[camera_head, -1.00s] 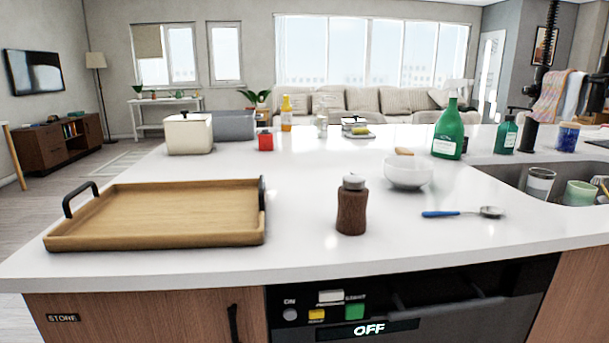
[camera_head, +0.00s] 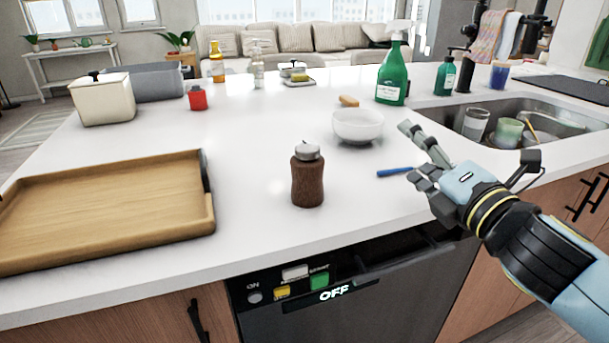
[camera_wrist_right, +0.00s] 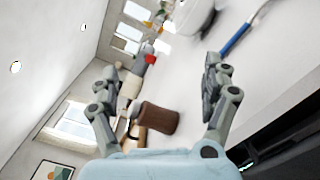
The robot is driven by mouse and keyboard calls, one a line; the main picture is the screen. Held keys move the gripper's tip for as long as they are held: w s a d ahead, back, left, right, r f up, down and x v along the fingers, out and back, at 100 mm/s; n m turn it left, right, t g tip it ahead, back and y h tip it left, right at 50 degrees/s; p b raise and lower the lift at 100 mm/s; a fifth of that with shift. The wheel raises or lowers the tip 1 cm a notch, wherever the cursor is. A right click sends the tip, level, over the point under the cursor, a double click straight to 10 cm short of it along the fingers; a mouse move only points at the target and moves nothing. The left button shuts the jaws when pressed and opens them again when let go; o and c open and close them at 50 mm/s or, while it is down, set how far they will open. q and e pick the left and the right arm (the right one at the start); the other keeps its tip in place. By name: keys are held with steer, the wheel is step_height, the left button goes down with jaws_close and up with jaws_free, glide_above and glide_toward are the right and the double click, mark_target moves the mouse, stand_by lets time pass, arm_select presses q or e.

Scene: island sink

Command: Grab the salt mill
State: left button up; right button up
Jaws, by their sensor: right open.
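The salt mill (camera_head: 308,178) is a brown wooden mill with a grey metal top, standing upright on the white counter near its front edge. In the right wrist view the brown mill (camera_wrist_right: 158,118) appears tilted, between and beyond the open fingers. My right gripper (camera_head: 416,156) is in the head view, to the right of the mill and apart from it, over the blue-handled spoon. In the right wrist view its two fingers (camera_wrist_right: 163,85) are spread wide with nothing held. My left gripper is not in view.
A wooden tray (camera_head: 110,212) lies left of the mill. A white bowl (camera_head: 358,125) stands behind it to the right. The blue-handled spoon (camera_head: 395,172) is partly hidden by my right gripper. The sink (camera_head: 545,121) is at the right. Counter around the mill is clear.

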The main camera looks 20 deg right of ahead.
mark_target(322, 164)
steer(key=a+f+n+g+y, duration=0.1)
steer(key=a+n+y, duration=0.1)
steer(key=n, duration=0.4)
steer(key=a+f+n+g+y, duration=0.1)
steer(key=a+n+y, duration=0.2)
steer(key=n+y, duration=0.2)
steer(key=a+n+g+y, duration=0.2)
steer(key=a+n+y, duration=0.1)
steer(key=n, duration=0.5)
steer(key=shift+w+a+f+n+y, duration=0.15)
steer(key=shift+f+n+y, duration=0.2)
steer(key=shift+y, duration=0.25)
steer(key=p+x, duration=0.1)
steer(key=x, duration=0.3)
steer(key=shift+w+a+f, duration=0.1)
steer(key=shift+w+a, duration=0.05)
steer(key=shift+a, duration=0.25)
steer(key=p+x, duration=0.2)
steer(key=x, duration=0.3)
steer(key=shift+w, duration=0.15)
steer(key=shift+w+a, duration=0.25)
steer(key=shift+w, duration=0.05)
steer(key=shift+d, duration=0.1)
steer(key=c, duration=1.4)
